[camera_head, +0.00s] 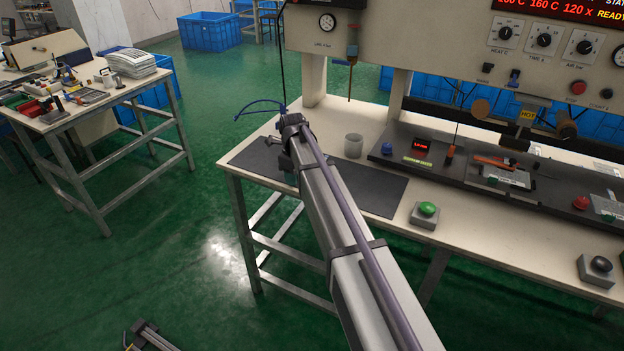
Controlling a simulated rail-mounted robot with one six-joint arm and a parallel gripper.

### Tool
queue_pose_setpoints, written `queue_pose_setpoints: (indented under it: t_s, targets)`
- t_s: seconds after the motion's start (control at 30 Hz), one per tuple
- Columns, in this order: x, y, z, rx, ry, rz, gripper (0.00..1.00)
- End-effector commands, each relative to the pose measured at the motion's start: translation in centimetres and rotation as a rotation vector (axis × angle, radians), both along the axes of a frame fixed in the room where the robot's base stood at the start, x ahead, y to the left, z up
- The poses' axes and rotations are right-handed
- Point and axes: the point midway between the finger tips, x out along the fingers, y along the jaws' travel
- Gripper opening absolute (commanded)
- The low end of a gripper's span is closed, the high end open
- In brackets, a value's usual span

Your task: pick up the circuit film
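My arm reaches up from the bottom right to the left end of the workbench. My gripper (290,178) is at its far end, over the dark mat (375,195). The arm links hide most of it, so its fingers cannot be made out. I cannot clearly pick out the circuit film; part of the mat is hidden behind my arm. A small pale, printed flat piece (508,177) lies in the fixture under the press head, too small to identify. Another pale flat piece (608,207) is at the right edge.
A grey cup (353,146) stands behind the mat. A green button box (428,212) sits at the bench front, a black-knobbed box (600,268) farther right. The press head (527,115) and machine panel overhang the back. A cluttered side table (100,98) stands left across open floor.

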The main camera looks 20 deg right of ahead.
Motion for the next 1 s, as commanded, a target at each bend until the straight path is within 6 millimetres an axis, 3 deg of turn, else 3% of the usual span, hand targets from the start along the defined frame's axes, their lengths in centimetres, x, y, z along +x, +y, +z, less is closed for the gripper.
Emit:
queue_pose_setpoints:
  t_s: [0.07,0.47,0.83,1.0]
  targets:
    - [0.0,0.0,0.2,0.000,0.000,0.000,0.36]
    - [0.0,0.0,0.2,0.000,0.000,0.000,0.00]
    - [0.0,0.0,0.3,0.000,0.000,0.000,0.00]
    - [0.0,0.0,2.2,0.000,0.000,0.000,0.00]
